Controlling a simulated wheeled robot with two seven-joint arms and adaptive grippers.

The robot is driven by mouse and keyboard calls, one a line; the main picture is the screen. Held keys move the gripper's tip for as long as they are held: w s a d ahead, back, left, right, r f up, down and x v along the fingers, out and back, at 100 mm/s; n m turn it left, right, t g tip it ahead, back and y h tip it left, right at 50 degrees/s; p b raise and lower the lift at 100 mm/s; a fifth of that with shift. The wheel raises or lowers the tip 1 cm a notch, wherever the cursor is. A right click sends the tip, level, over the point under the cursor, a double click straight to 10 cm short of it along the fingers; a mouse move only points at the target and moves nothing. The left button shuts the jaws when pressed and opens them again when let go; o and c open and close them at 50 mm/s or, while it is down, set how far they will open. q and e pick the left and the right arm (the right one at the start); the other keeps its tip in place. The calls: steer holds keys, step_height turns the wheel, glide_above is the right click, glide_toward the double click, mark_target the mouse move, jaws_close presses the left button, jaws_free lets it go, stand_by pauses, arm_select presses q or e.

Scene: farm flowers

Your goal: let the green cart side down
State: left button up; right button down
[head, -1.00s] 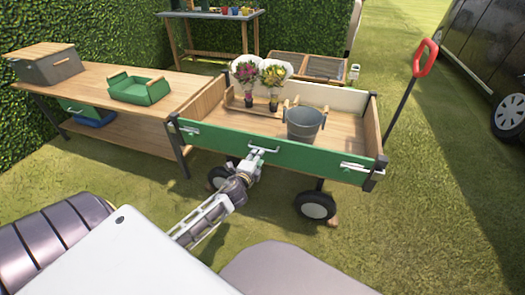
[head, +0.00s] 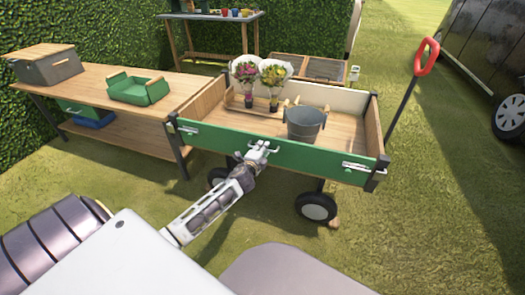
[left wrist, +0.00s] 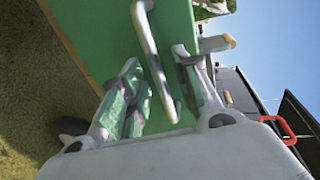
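The cart's green side (head: 310,158) stands upright along its near edge. A silver bar handle sits at its middle; the left wrist view shows it clearly (left wrist: 152,52). Latches show at the side's left end (head: 188,130) and right end (head: 357,167). My left gripper (head: 261,151) is at the handle. In the left wrist view its two fingers (left wrist: 157,88) are spread apart, with the bar passing between them. I cannot tell whether a finger touches it. My right gripper is in neither view.
In the cart bed are a grey bucket (head: 304,124) and two wrapped bouquets (head: 246,78) (head: 274,80). A wooden table (head: 175,88) with a green tray (head: 139,90) adjoins the cart on the left. The cart's red pull handle (head: 426,57) rises at right. Grass before the cart is open.

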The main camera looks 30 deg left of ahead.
arm_select(q)
steer(key=shift+w, duration=0.2)
jaws_close()
stand_by(0.3)
